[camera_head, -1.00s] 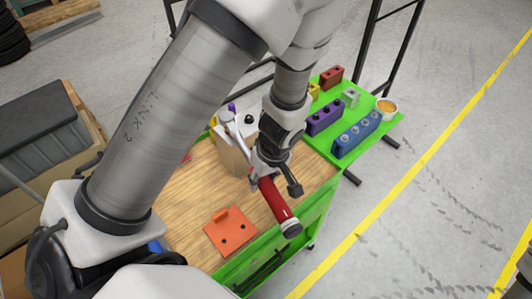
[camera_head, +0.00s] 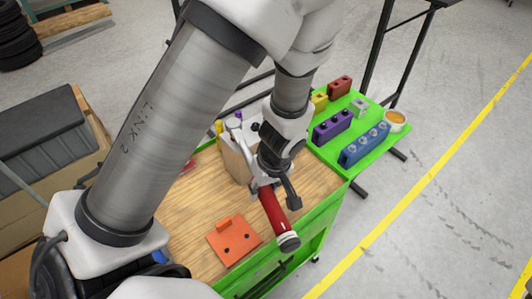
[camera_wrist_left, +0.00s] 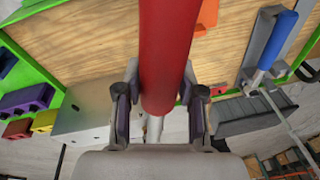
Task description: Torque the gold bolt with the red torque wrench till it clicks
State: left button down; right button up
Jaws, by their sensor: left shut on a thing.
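My left gripper (camera_head: 262,186) is shut on the red torque wrench (camera_head: 273,212), above the wooden top of the cart. The wrench's red handle slants toward the lower right and ends in a grey cap. In the left wrist view the handle (camera_wrist_left: 165,45) runs up between the two fingers of my left gripper (camera_wrist_left: 158,103). The wrench's head is hidden in the head view and unclear in the wrist view. I cannot make out the gold bolt or the chassis in these frames. My right gripper is not in view.
An orange plate (camera_head: 224,248) with dark holes lies on the wooden cart top (camera_head: 190,215). A box-like tool holder (camera_head: 235,162) stands behind the gripper. Purple (camera_head: 331,127) and blue (camera_head: 362,147) blocks and a bowl (camera_head: 395,121) sit on the green shelf at right. Open floor lies beyond.

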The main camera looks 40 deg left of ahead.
pick_arm(q)
jog(key=shift+s+a+b, duration=0.2)
jog(key=shift+s+b, duration=0.15)
jog(key=shift+b, duration=0.1)
dwell(0.3)
jog(key=shift+a+b, duration=0.1)
jog(key=shift+b, duration=0.25)
jog(key=shift+s+a+m+b, duration=0.4)
jog(key=shift+s+b, duration=0.1)
jog(key=shift+b, duration=0.65)
jog(key=shift+s, duration=0.15)
jog(key=shift+s+a+f+m+b, duration=0.1)
jog(key=shift+s+a+m+b, duration=0.4)
jog(key=shift+b, duration=1.2)
